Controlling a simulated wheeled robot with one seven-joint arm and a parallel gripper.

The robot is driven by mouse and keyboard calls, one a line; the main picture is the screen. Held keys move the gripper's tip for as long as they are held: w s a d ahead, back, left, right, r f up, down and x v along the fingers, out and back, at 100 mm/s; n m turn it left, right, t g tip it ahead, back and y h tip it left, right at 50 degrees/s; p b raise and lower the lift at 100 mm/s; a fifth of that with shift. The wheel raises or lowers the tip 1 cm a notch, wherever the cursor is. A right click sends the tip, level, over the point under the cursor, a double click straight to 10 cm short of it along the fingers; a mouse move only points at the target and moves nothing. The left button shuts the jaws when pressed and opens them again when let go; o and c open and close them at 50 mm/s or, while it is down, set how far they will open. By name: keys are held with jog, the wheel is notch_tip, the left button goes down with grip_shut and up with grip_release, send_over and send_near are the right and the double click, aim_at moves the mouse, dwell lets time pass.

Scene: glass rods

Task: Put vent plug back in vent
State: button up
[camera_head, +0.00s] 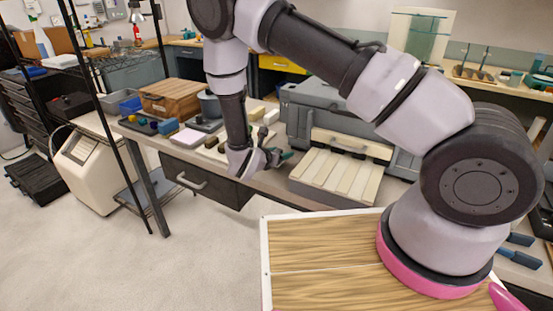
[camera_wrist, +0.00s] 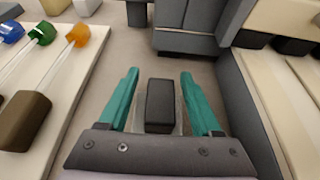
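In the wrist view, a small dark grey block (camera_wrist: 160,102), which looks like the vent plug, is between the two teal fingers of my gripper (camera_wrist: 159,85). The fingers are apart, with a gap showing on each side of the block. In the head view, my gripper (camera_head: 276,156) is low over the bench, left of a large grey case-like unit (camera_head: 310,108); the plug cannot be made out there. The unit's grey body also shows ahead of the fingers in the wrist view (camera_wrist: 187,43). I cannot clearly see the vent opening in either view.
A pale board (camera_wrist: 70,95) with colored-tipped glass rods and a brown block (camera_wrist: 25,120) lies left of my gripper. A grey wall (camera_wrist: 245,110) and a pale slatted rack (camera_head: 337,178) stand close on the right. A wooden box (camera_head: 174,97) is farther left on the bench.

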grip_shut()
jog(key=shift+r, duration=0.1)
